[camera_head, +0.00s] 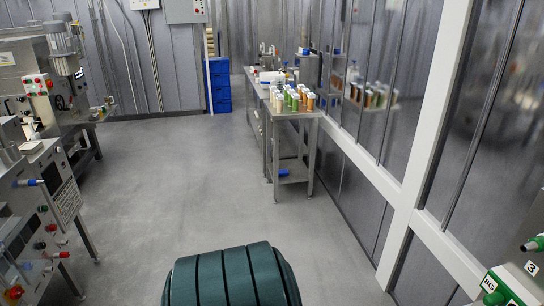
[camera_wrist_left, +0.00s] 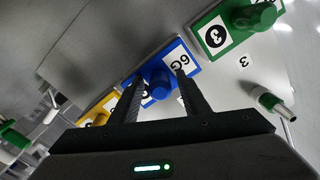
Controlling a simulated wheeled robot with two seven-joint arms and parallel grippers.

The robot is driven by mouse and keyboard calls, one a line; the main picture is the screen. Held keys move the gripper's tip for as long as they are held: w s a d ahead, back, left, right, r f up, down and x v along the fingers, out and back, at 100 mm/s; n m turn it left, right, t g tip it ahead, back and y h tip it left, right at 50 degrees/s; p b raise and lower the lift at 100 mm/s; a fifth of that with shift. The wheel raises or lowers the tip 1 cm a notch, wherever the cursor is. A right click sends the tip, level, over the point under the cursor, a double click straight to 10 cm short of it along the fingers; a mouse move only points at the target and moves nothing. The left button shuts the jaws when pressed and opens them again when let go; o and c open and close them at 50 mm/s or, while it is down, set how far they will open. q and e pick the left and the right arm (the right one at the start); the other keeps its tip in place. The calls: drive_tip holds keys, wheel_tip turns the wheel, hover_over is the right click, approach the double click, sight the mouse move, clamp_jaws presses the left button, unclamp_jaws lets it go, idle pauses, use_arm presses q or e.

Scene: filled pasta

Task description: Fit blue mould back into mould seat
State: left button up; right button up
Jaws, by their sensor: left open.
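In the left wrist view, a blue mould (camera_wrist_left: 162,68) with a white label lies ahead of my left gripper (camera_wrist_left: 160,76). The label's characters appear upside down. My left gripper is open, with one black finger on each side of the mould's blue knob (camera_wrist_left: 158,86). Whether the fingers touch it cannot be told. The mould seat and how the mould sits in it are not clear. The head view shows neither the blue mould nor either gripper.
A green mould (camera_wrist_left: 236,25) and a yellow one (camera_wrist_left: 99,110) flank the blue mould. A green-tipped metal fitting (camera_wrist_left: 270,101) is close on the right. The head view shows a steel table (camera_head: 299,115) with bottles, machines (camera_head: 45,190) at left, and open floor between.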

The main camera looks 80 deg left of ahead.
idle(0.4)
use_arm(q)
drive_tip(key=shift+c, duration=0.3)
drive_tip(key=shift+r, duration=0.1)
clamp_jaws()
drive_tip(key=shift+s+p, duration=0.4)
drive_tip(key=shift+p, duration=0.05)
idle(0.3)
drive_tip(key=shift+s, duration=0.3)
idle(0.7)
drive_tip(key=s+p, duration=0.3)
drive_tip(key=s, duration=0.3)
drive_tip(key=shift+a, duration=0.15)
idle(1.2)
drive_tip(key=shift+s, duration=0.15)
